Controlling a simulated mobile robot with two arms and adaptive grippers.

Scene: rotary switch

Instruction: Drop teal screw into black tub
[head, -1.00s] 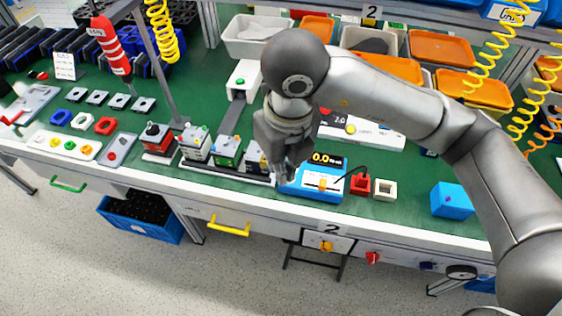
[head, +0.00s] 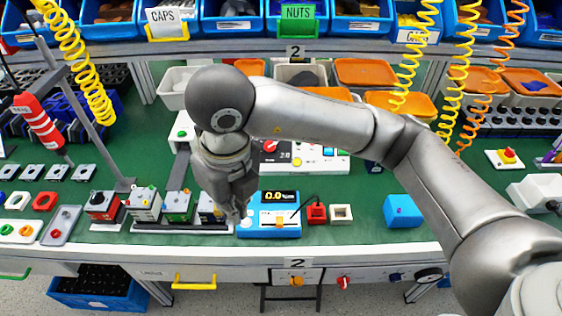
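I cannot make out a teal screw in the head view; it may be hidden or too small. I cannot pick out a black tub for certain either. My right gripper (head: 235,212) points down at the bench's front part, beside the left end of a blue device (head: 268,229) with a 0.0 display. The gripper's fingers are small and partly merge with the things behind, so I cannot tell whether they are open or shut or hold anything. My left gripper is not in view.
Several small boxed units (head: 144,205) stand in a row left of my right gripper. A red block (head: 316,212), a white square frame (head: 341,214) and a blue box (head: 403,211) stand to the right. Orange-lidded bins (head: 365,72) are behind. Green bench surface (head: 361,190) is free at centre right.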

